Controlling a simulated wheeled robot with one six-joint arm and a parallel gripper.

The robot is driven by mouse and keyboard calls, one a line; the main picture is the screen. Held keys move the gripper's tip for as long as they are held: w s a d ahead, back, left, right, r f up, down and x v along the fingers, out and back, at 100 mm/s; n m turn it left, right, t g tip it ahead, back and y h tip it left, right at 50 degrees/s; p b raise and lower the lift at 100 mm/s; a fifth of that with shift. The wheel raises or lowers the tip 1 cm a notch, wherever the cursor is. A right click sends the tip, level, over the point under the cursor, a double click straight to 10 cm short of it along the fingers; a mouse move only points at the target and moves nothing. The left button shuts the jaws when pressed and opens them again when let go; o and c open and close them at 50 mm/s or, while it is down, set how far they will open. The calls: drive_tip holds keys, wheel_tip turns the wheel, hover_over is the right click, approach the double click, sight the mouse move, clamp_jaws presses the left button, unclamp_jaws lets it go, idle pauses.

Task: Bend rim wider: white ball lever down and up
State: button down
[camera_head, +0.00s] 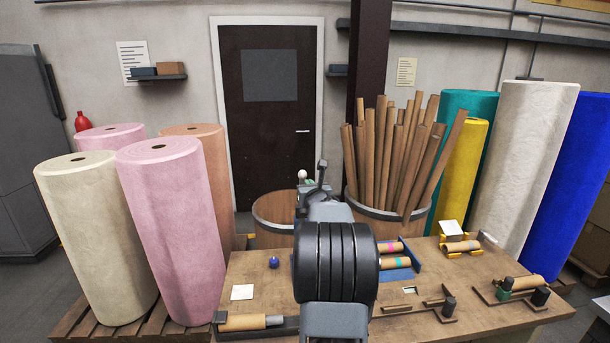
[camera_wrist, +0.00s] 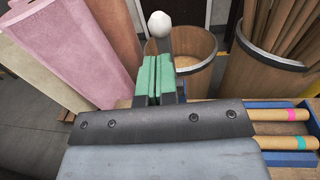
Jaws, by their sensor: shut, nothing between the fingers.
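The white ball (camera_head: 302,174) of the lever shows in the head view just above my forearm, in front of the dark door. In the wrist view the white ball (camera_wrist: 159,24) is at the top, straight beyond my fingertips, atop a dark stem that is mostly hidden. My gripper (camera_wrist: 153,80) has its green-padded fingers shut together with nothing between them. The fingers appear below the ball in the picture; I cannot tell whether they touch its stem. My arm hides the lever's base and the bench around it in the head view. No rim being bent can be made out.
A wooden bench (camera_head: 262,272) holds a tube with a pink band (camera_head: 389,247), one with a green band (camera_head: 395,263), a blue knob (camera_head: 273,262) and several fixtures. Barrels (camera_head: 273,210) stand behind it, one full of cardboard tubes (camera_head: 392,160). Tall felt rolls (camera_head: 172,220) flank both sides.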

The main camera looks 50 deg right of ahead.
sight(304, 177)
drive_tip(key=p+x, duration=0.2)
drive_tip(key=x, duration=0.3)
drive_tip(key=shift+w+d+p, duration=0.2)
drive_tip(key=shift+w+p, duration=0.15)
drive_tip(key=shift+p, duration=0.05)
